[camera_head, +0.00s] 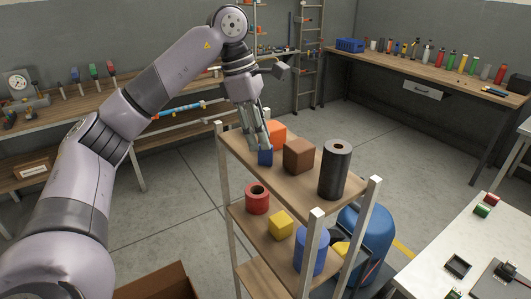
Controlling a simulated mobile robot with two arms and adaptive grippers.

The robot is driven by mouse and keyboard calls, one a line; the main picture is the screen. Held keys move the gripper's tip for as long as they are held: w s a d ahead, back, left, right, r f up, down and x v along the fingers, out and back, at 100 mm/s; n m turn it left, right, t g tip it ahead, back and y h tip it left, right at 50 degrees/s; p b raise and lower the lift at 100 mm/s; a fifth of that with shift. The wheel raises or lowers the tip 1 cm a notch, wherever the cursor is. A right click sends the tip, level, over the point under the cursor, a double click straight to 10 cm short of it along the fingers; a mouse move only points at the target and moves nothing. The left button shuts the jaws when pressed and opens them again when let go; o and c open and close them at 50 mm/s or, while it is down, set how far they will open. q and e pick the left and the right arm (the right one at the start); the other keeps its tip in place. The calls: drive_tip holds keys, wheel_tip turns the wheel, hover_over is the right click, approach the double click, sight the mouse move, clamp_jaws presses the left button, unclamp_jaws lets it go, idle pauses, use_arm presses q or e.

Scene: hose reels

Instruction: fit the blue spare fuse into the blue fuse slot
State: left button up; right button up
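A small blue block (265,157), which may be the blue spare fuse, stands on the top board of the wooden shelf rack. My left gripper (261,146) points down at it, with its fingertips at the block's top. The fingers partly cover the block, and I cannot tell whether they grip it. Small black sockets (458,265) sit on the white table at the right, but I see no clearly blue slot there. My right gripper is not in view.
On the rack's top board (232,143), an orange block (277,132), a brown block (298,155) and a black roll (335,170) stand close by. Metal posts (366,215) rise at the corners. The white table (425,275) has bare room at its left.

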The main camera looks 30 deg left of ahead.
sight(265, 155)
use_arm(q)
drive_tip(key=shift+x, duration=1.6)
drive_tip(key=shift+s, duration=0.1)
clamp_jaws()
